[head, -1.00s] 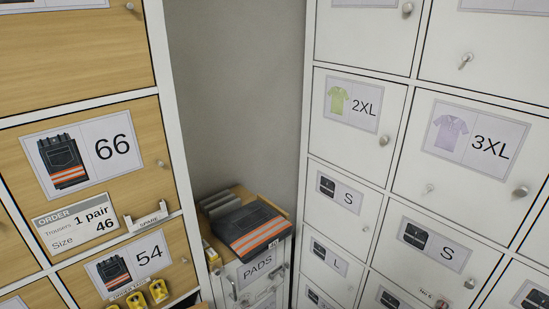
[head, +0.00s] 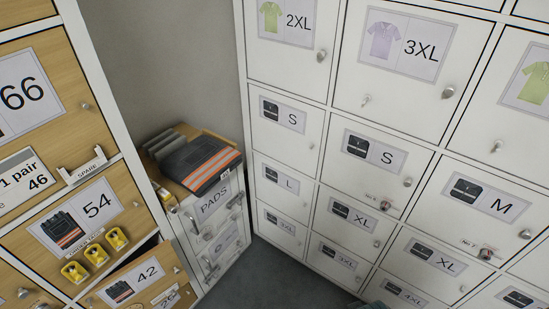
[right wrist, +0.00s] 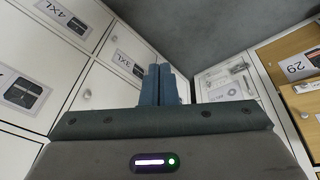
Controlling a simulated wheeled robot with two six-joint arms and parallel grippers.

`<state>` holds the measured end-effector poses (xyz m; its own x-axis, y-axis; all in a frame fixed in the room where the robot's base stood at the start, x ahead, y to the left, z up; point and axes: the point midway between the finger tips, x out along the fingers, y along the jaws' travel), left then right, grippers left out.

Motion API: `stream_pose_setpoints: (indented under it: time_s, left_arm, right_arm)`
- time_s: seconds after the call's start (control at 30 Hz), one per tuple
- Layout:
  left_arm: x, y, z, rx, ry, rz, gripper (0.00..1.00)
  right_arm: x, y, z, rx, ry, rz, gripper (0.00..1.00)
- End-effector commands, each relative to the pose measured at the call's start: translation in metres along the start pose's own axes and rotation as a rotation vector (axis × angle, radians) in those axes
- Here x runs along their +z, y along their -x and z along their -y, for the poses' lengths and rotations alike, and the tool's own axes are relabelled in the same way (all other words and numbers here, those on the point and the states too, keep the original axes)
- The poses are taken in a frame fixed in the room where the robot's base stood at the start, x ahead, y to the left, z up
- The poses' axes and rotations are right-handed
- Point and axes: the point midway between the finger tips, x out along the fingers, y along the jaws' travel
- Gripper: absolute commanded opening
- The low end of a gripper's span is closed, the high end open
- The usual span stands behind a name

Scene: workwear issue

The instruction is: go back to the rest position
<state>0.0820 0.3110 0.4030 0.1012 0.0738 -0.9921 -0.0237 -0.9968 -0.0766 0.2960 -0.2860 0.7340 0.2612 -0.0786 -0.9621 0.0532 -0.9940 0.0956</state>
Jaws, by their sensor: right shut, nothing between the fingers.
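My right gripper (right wrist: 160,84) shows in the right wrist view. Its two blue-grey fingers are together, with nothing between them, and point toward the corner between the lockers and the small cabinet. My left gripper is in no view. In the head view, folded dark trousers with orange and silver bands (head: 205,165) lie on top of the small PADS cabinet (head: 218,218). No gripper touches them.
White lockers (head: 330,110) with size labels fill the right side. Wooden compartments (head: 35,110) stand at the left. The 42 front (head: 150,272) stands out with a dark gap above it. Yellow tags (head: 95,255) hang below label 54. Grey floor (head: 255,275) shows clear between.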

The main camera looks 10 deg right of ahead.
Motion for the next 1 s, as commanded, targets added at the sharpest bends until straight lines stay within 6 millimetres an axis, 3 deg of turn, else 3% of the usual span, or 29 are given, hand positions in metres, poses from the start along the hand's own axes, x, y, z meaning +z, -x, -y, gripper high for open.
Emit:
stream_pose_setpoints:
  time_s: [0.03,0.2,0.37,0.5,0.63,0.8,1.0]
  left_arm:
    - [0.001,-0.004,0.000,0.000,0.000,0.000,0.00]
    - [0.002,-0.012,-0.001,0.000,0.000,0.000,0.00]
    - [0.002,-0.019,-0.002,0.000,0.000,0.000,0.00]
    - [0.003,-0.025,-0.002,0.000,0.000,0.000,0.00]
    - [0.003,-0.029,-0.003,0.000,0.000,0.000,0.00]
    - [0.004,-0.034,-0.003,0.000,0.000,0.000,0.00]
    - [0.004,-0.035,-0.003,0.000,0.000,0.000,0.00]
  right_arm:
    - [0.011,-0.031,0.001,-0.001,-0.003,0.017,0.00]
    - [0.054,-0.120,0.002,-0.002,-0.010,0.050,0.00]
    - [0.108,-0.191,0.005,-0.004,-0.016,0.081,0.00]
    - [0.164,-0.240,0.009,-0.007,-0.022,0.108,0.00]
    - [0.218,-0.273,0.014,-0.010,-0.027,0.132,0.00]
    - [0.273,-0.294,0.019,-0.013,-0.031,0.153,0.00]
    - [0.300,-0.299,0.021,-0.014,-0.033,0.163,0.00]
